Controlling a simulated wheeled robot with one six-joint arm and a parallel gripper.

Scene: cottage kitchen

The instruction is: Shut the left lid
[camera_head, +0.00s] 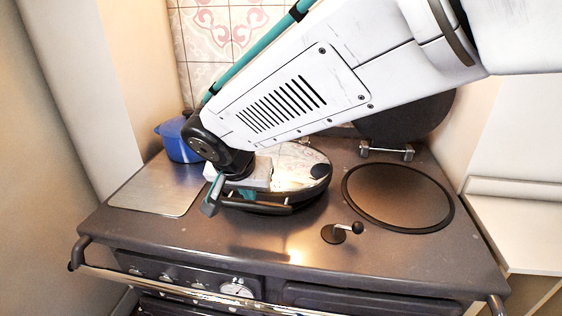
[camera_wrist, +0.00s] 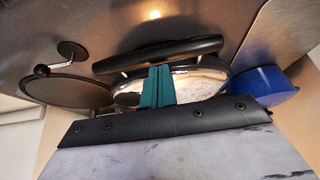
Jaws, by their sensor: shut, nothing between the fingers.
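The left lid (camera_head: 300,165) is a round, shiny domed cover with a dark rim, lying low over the left side of the stove top. Its black bar handle (camera_head: 262,208) is at the front, and it also shows in the wrist view (camera_wrist: 190,47). My gripper (camera_head: 246,193) is at the front left of the lid, just behind the handle. In the wrist view its teal fingers (camera_wrist: 156,80) are together and empty, over the lid's shiny top (camera_wrist: 200,82). My arm hides part of the lid; I cannot tell whether its rim is fully flush.
The right lid (camera_head: 405,118) stands raised behind the bare right hotplate (camera_head: 398,195). A small black-knobbed lever (camera_head: 340,232) sits between the plates in front. A blue pot (camera_head: 177,140) and a steel plate (camera_head: 160,188) are at left. A rail (camera_head: 190,292) runs along the front.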

